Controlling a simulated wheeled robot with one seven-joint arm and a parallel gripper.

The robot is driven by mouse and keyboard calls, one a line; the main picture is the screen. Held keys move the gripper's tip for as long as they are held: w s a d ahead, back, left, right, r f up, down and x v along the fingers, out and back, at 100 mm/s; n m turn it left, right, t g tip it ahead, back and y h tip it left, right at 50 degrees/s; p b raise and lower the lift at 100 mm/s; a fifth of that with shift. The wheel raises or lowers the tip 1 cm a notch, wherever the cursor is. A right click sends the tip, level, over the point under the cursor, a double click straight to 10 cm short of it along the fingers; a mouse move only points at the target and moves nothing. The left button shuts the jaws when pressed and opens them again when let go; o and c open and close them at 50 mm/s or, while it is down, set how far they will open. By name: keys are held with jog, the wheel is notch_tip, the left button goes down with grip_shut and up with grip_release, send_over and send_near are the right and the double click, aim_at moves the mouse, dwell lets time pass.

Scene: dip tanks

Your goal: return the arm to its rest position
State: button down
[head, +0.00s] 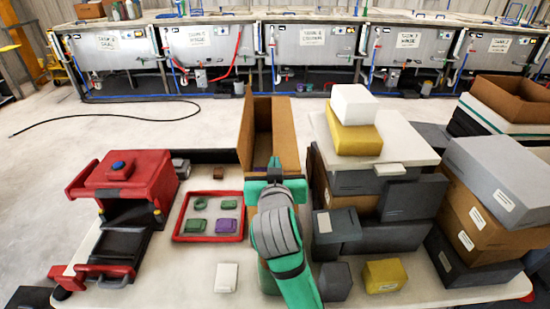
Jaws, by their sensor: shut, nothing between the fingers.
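My gripper (274,172) is near the middle of the head view, at the end of my green and grey arm. It is shut and nothing shows between its fingers. It is in front of and partly over a tall open cardboard box (285,125), whose lower part my arm hides. I cannot tell whether the gripper touches the box. A red-rimmed tray (208,238) holding several small green and purple pieces lies to the left of my arm.
A red machine (150,172) stands on the left of the white table (185,285). Stacked grey boxes (385,240) and cardboard boxes (490,220) crowd the right. A grey block (335,281) and a yellow block (384,275) lie near my arm. Steel tanks (205,45) line the back.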

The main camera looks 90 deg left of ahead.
jog(key=shift+v, duration=0.75)
jog(key=w+d+f+m+t, duration=0.3)
jog(key=w+f+m, duration=0.2)
jog(key=w, duration=0.6)
jog(key=w+d+f+m+t+h, duration=0.2)
jog(key=w+d+f+m+t, duration=0.2)
jog(key=w+d+f, duration=0.45)
jog(key=w+d+f+m+t+h, duration=0.2)
jog(key=w+d+f+m+t, duration=0.35)
jog(key=d, duration=0.55)
jog(key=s+d+f+m+t+h, duration=0.1)
jog(key=d+f+m+h, duration=0.2)
jog(key=d, duration=0.7)
jog(key=s+d+f+t+h, duration=0.1)
jog(key=d+f+h, duration=0.2)
jog(key=d+f, duration=0.45)
jog(key=s+d+h, duration=0.5)
jog(key=s+d, duration=0.7)
jog(key=d, duration=0.4)
jog(key=shift+s+r+m+t, duration=0.2)
jog(key=shift+r+m+t, duration=0.05)
jog(key=shift+m+t, duration=0.1)
